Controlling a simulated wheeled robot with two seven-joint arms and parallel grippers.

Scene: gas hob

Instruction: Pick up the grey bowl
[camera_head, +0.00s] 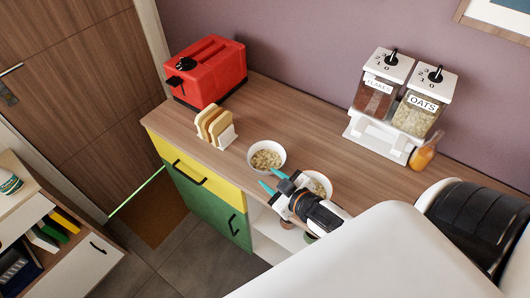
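Two pale bowls stand on the wooden counter, and I cannot tell from their colour which one is the grey bowl. One bowl (280,165) is in full view near the counter's front edge and holds oat-like flakes. The other bowl (327,182) is to its right, partly hidden behind my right gripper. My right gripper (272,179) reaches in from the right, with its two teal fingertips apart and nothing seen between them. The fingertips show just below the first bowl in the picture; contact cannot be judged. My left gripper is not in view.
A red toaster (209,72) and a rack with bread slices (215,127) stand left on the counter (305,115). A flakes and oats dispenser (395,105) and an orange bottle (425,153) stand at the right. The counter between bowls and wall is clear.

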